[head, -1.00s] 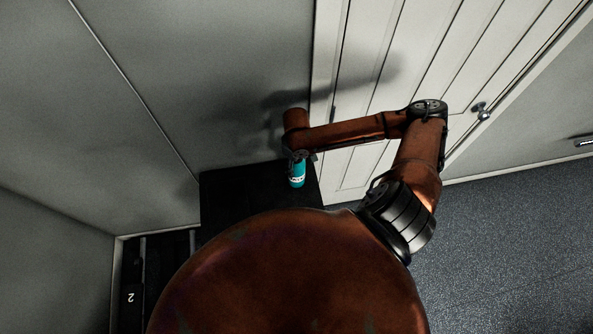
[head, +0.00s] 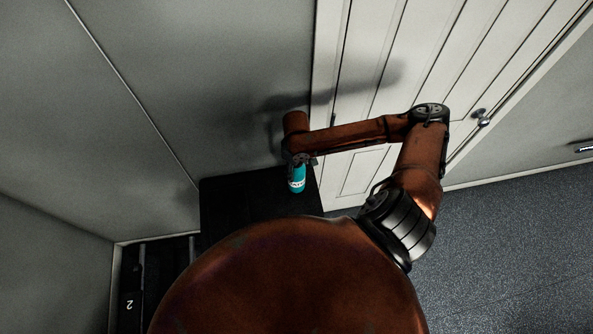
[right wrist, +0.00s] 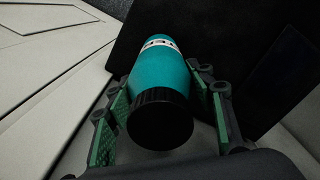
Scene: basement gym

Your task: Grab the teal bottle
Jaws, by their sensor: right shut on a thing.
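The teal bottle (head: 297,182) stands on a black surface near the wall in the head view. In the right wrist view the teal bottle (right wrist: 158,72) points its black cap toward the camera and a white label band shows further along it. My right gripper (head: 298,161) is over the bottle's upper part, hiding its cap in the head view. In the right wrist view the fingers of my right gripper (right wrist: 160,98) are on both sides of the bottle, shut on it. My left gripper is not in view.
The black surface (head: 240,205) is otherwise bare where it shows. A grey wall (head: 200,80) and a white panelled door (head: 420,60) are close behind. A dark rack marked 2 (head: 131,290) is at lower left. Blue-grey floor (head: 510,240) is open at right.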

